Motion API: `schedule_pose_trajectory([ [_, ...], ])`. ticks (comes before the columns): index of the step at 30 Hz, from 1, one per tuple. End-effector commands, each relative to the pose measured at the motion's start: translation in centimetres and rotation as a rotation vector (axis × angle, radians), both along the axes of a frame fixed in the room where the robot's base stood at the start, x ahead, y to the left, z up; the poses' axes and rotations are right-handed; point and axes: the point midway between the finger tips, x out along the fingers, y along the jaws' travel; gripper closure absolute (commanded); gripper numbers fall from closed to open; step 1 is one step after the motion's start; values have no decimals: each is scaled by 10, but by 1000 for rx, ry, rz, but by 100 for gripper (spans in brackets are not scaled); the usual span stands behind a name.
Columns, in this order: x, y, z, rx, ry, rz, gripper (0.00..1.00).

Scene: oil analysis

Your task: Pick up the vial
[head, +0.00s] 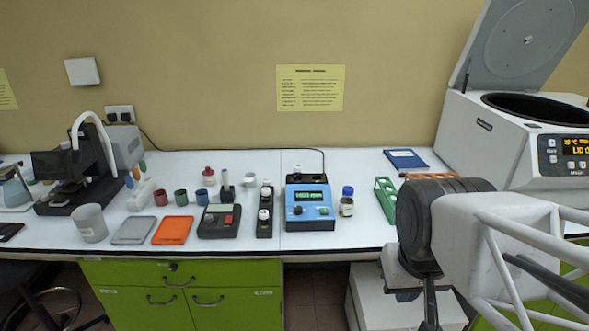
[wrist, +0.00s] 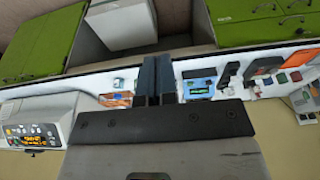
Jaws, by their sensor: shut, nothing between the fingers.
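A small bottle-like vial (head: 347,203) with a blue cap, a pale label and brownish contents stands upright on the white bench, just right of the blue instrument, in the head view. I cannot make it out in the wrist view. My gripper (wrist: 158,58) shows in the wrist view as two dark parallel fingers, shut and empty, reaching over the bench's front edge. In the head view my arm hangs at the right in front of the bench, with its lower end near the bottom edge. The gripper is apart from the vial, to its right and nearer the camera.
The blue instrument (head: 309,206) stands left of the vial. A green rack (head: 385,199) stands to its right, with an orange rack (head: 432,175) behind. An open-lidded centrifuge (head: 500,140) fills the right. A black rack (head: 265,222) holds white-capped vials. Bench in front of the vial is clear.

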Motion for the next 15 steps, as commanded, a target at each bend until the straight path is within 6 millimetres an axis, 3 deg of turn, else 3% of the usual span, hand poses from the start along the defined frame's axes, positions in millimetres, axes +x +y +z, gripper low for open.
schedule_pose_trajectory([
  [5, 0, 0, 0, 0, 0, 0, 97],
  [15, 0, 0, 0, 0, 0, 0, 45],
])
